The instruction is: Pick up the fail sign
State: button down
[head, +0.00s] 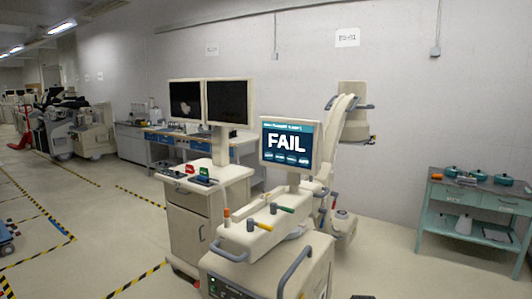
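A monitor (288,145) on the cream machine in front of me shows the word FAIL in large white letters on a blue screen. A small red sign-like item (190,169) stands on top of the cream cart (186,206) left of it. A small green item (203,173) is beside the red one. Any lettering on these two is too small to read. I cannot tell for sure which of these is the fail sign. My gripper is not in view.
The cream machine (272,268) with handles and coloured knobs fills the front middle. Two dark monitors (207,101) rise above the cart. A green table (468,224) with pots stands at the right wall. Open floor with striped tape lies at left.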

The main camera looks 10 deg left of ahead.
aim_at(190, 168)
jog(key=u, duration=0.1)
jog(key=i, duration=1)
jog(key=u, duration=0.05)
